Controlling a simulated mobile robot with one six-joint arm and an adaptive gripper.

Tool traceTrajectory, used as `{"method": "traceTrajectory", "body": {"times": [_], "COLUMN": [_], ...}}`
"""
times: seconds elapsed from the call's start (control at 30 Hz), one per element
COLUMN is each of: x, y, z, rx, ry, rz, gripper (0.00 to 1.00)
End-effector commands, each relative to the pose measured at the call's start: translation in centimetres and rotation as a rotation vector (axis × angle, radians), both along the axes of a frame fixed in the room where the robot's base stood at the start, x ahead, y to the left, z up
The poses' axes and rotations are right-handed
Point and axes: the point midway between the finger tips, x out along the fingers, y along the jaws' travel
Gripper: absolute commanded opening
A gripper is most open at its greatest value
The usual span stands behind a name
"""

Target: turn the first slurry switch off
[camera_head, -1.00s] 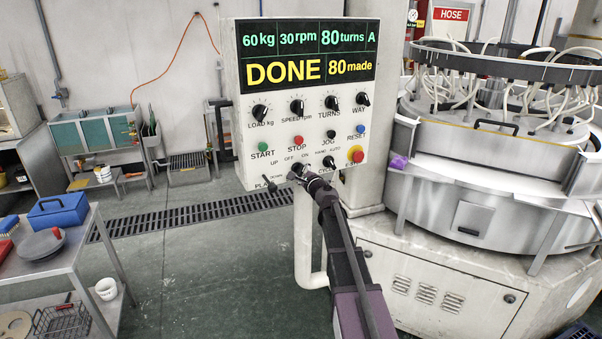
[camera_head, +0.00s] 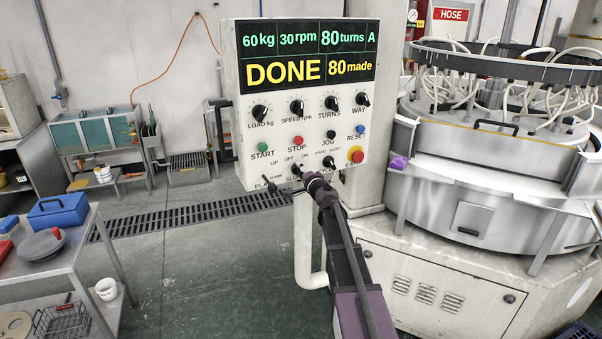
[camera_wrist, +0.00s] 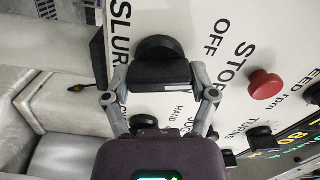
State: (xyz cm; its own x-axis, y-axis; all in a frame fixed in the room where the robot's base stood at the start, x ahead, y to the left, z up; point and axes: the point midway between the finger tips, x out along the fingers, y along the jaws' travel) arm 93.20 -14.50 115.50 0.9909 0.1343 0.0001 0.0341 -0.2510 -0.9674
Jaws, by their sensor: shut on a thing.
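The slurry switch (camera_head: 297,171) is a black knob low on the white control panel, under OFF and ON lettering. The wrist view shows its black grip bar (camera_wrist: 160,75) between my fingertips, with its round base behind and part of the word SLURRY beside it. My gripper (camera_head: 308,179) is at the panel's lower edge and shut on this switch; in the wrist view (camera_wrist: 160,82) a finger lies at each end of the bar. The arm partly covers the lettering below. I cannot tell surely whether the switch points to OFF or ON.
The control panel (camera_head: 240,90) reads DONE, 80 made. Close by are the red STOP button (camera_head: 298,141), the HAND/AUTO switch (camera_head: 329,162), the yellow-ringed red button (camera_head: 356,155) and a lever (camera_head: 275,188). A lapping machine (camera_head: 480,190) stands right, a trolley (camera_head: 85,245) left.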

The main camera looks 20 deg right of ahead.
Motion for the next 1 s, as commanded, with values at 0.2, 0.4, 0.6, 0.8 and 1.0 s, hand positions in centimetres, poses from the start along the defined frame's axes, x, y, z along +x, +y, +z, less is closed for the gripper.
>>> {"method": "traceTrajectory", "body": {"times": [0.2,0.4,0.6,0.8,1.0], "x": [0.11,0.12,0.13,0.14,0.15], "y": [0.01,0.00,0.01,0.00,0.00], "z": [0.06,0.08,0.08,0.08,0.08], "rx": [-0.157,-0.244,-0.277,-0.282,-0.282], "ry": [-0.021,-0.033,-0.038,-0.039,-0.039], "rz": [0.000,0.000,0.000,-0.001,-0.001], "gripper": [0.27,0.27,0.27,0.27,0.89]}}
